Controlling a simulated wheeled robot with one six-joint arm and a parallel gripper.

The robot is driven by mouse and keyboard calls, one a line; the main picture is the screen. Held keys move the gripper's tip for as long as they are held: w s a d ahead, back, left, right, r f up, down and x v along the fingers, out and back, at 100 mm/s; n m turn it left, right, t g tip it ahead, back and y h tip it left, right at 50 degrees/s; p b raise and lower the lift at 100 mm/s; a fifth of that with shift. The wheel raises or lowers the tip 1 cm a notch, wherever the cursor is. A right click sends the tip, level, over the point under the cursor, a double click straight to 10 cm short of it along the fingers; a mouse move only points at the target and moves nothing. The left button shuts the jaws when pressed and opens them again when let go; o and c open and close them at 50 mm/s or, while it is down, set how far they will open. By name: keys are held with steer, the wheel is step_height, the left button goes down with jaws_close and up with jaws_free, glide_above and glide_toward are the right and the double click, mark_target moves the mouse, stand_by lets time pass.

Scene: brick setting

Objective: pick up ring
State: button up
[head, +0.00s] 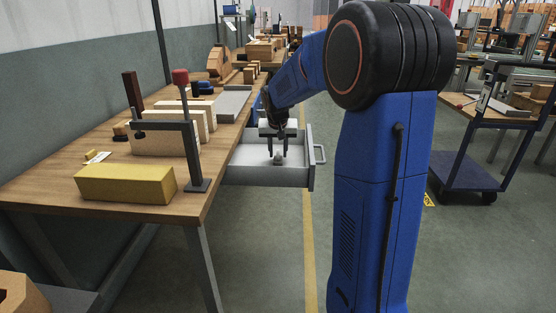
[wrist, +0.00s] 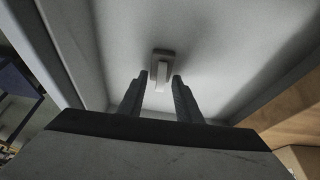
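A small grey object, which I take to be the ring (wrist: 162,68), lies on the floor of the open drawer (head: 240,172). In the wrist view it shows as a short block with a lighter upright part; no hole can be made out. It also shows small in the head view (head: 279,157). My gripper (wrist: 160,76) points down into the drawer with its two dark fingers apart. The fingertips stand on either side of the ring's near part, with gaps visible. In the head view my gripper (head: 278,154) is over the drawer's middle.
The wooden workbench (head: 60,180) is to the left, with a yellow block (head: 125,184) and a clamp (head: 190,135). A blue cart (head: 470,155) stands at right.

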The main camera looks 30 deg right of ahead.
jaws_close()
steer(key=shift+r, duration=0.1)
